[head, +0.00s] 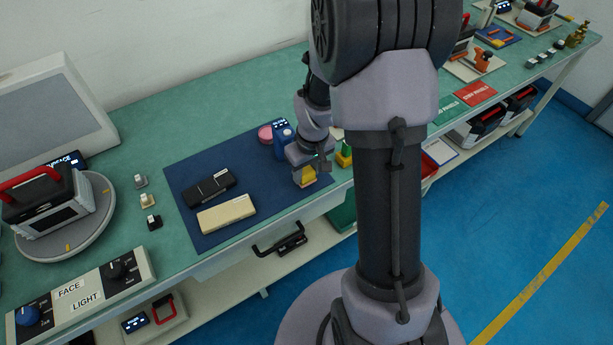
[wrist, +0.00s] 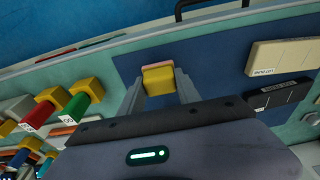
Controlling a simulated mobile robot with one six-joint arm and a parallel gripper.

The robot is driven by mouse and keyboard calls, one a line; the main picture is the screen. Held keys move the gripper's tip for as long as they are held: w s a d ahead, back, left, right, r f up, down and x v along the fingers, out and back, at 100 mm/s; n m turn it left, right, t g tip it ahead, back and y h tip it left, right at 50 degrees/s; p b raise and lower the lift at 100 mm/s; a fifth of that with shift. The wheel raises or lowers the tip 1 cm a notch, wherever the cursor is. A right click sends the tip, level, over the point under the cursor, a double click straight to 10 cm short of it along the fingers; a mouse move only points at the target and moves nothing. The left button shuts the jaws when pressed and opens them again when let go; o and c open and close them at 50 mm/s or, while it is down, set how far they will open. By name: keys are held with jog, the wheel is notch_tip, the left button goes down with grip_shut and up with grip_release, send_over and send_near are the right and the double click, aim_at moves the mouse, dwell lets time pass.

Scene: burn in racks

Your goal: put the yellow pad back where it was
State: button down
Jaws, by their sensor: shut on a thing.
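The yellow pad (wrist: 158,80) is between the two grey fingers of my gripper (wrist: 159,88) in the wrist view. A pinkish strip shows along its far edge. In the head view the yellow pad (head: 306,177) shows below my gripper (head: 304,168), at the right part of the dark blue mat (head: 203,163). My gripper is shut on the pad. I cannot tell whether the pad touches the mat or hangs just above it.
A black case (head: 209,187) and a cream case (head: 226,214) lie on the mat's left part. A blue device (head: 284,141) and a pink round thing (head: 265,134) stand behind my gripper. Yellow-topped green (wrist: 83,103) and red (wrist: 42,110) blocks stand beside the mat. The mat's middle is clear.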

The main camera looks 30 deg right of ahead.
jog(key=shift+f, duration=0.75)
jog(key=shift+r, duration=0.2)
jog(key=shift+f, duration=0.15)
jog(key=c, duration=0.9)
grip_release()
jog(key=shift+o, duration=0.2)
